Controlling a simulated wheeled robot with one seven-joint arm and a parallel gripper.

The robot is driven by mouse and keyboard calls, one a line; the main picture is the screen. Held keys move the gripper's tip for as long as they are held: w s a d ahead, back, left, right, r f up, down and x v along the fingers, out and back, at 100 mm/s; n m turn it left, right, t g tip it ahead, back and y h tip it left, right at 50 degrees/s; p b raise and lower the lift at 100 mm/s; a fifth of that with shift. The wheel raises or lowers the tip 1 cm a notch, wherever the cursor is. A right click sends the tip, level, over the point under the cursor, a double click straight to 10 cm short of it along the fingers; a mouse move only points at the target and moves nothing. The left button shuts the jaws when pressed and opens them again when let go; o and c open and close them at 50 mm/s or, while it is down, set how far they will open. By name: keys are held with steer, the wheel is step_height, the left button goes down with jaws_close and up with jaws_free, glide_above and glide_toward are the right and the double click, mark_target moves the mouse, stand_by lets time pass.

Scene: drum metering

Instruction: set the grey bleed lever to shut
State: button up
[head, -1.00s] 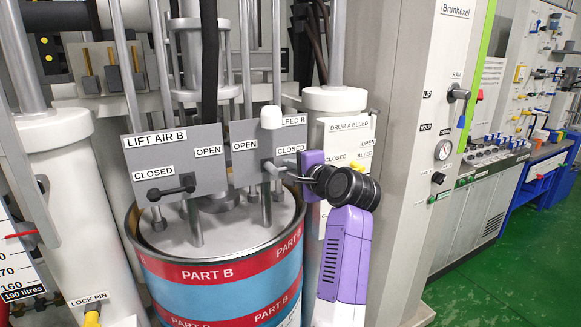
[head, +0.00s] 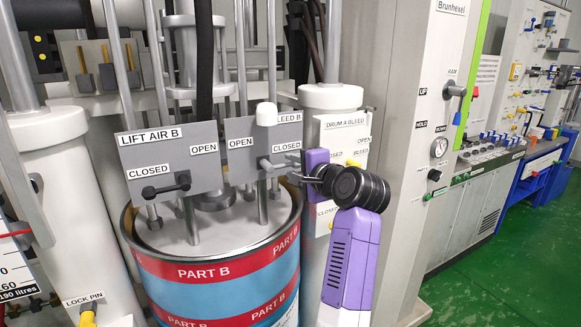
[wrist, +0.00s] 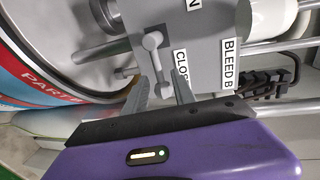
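The grey bleed lever (wrist: 153,62) sits on the grey BLEED B panel (wrist: 195,28). In the head view the lever (head: 275,164) points right from its pivot, along the CLOSED label and away from the OPEN label. I cannot see clear contact with either finger. In the head view my gripper (head: 297,178) comes to the panel from the right, and its fingertips are small and partly hidden.
The LIFT AIR B panel (head: 170,160) with a black lever stands to the left. A white knob (head: 266,114) tops the BLEED B panel. The DRUM A BLEED panel (head: 345,128) with a yellow lever is close behind my wrist. The PART B drum (head: 215,270) stands below.

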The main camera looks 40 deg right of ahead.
steer(key=v, duration=0.5)
steer(key=shift+s+b, duration=0.15)
steer(key=shift+b, duration=0.15)
step_height(320, 180, up, 6)
steer(key=s+d+n+t+h, duration=0.1)
steer(key=s+n+t+h, duration=0.1)
steer(key=n+t+h, duration=0.15)
steer(key=s+a+f+n+t+y, duration=0.1)
steer(key=s+a+f+n+y, duration=0.5)
steer(key=s+a+f+n, duration=1.3)
steer(key=s+a+f+g, duration=0.1)
steer(key=s+a+f, duration=0.2)
steer(key=s, duration=0.3)
steer(key=s+a+f+g+y, duration=0.1)
steer(key=s+a+f+g, duration=0.1)
steer(key=s+f, duration=0.3)
steer(key=s+a+f+m+g+y, duration=0.1)
steer(key=s+a+f+g, duration=0.1)
steer(key=s, duration=0.6)
step_height(320, 180, down, 2)
steer(key=shift+s+a, duration=0.35)
steer(key=shift+a, duration=0.55)
